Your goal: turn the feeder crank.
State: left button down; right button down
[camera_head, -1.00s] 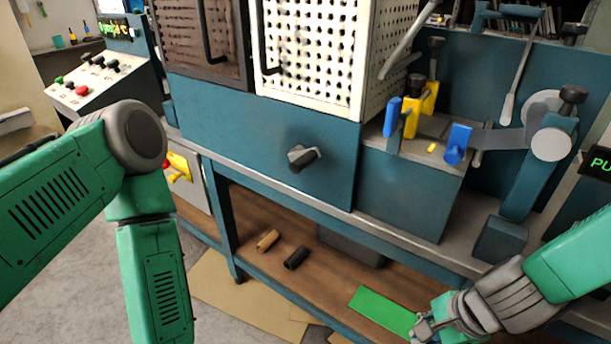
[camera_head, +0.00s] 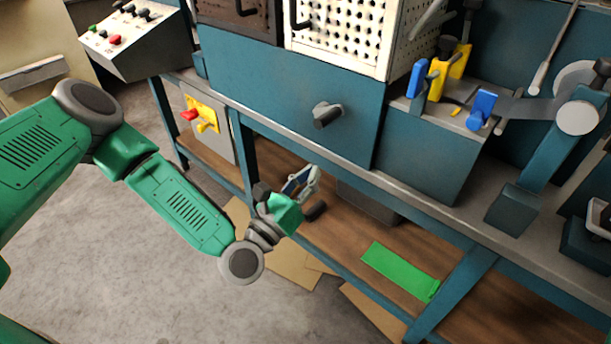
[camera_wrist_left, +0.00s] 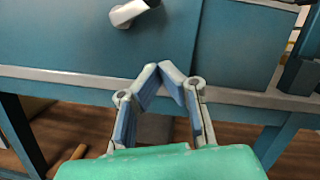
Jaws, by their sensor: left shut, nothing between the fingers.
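A short grey handle with a dark grip (camera_head: 327,115), the likely feeder crank, sticks out of the blue front panel. It shows at the top of the left wrist view (camera_wrist_left: 133,12), partly cut off. My left gripper (camera_head: 312,176) is below and slightly left of it, in front of the bench's lower shelf, apart from the handle. In the left wrist view its fingertips (camera_wrist_left: 159,68) meet, with nothing between them. They point toward the panel's lower edge, below and right of the handle. My right gripper is out of view.
The bench ledge (camera_head: 350,168) runs below the panel. Blue and yellow clamps (camera_head: 436,80) stand at right. A green strip (camera_head: 398,270) lies on the lower shelf. The floor at left is clear.

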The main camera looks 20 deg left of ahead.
aim_at(319, 117)
pick_arm(q)
jog(key=w+r, duration=0.5)
jog(key=w, duration=0.1)
jog(key=shift+d, duration=0.15)
jog(key=shift+d+r, duration=0.1)
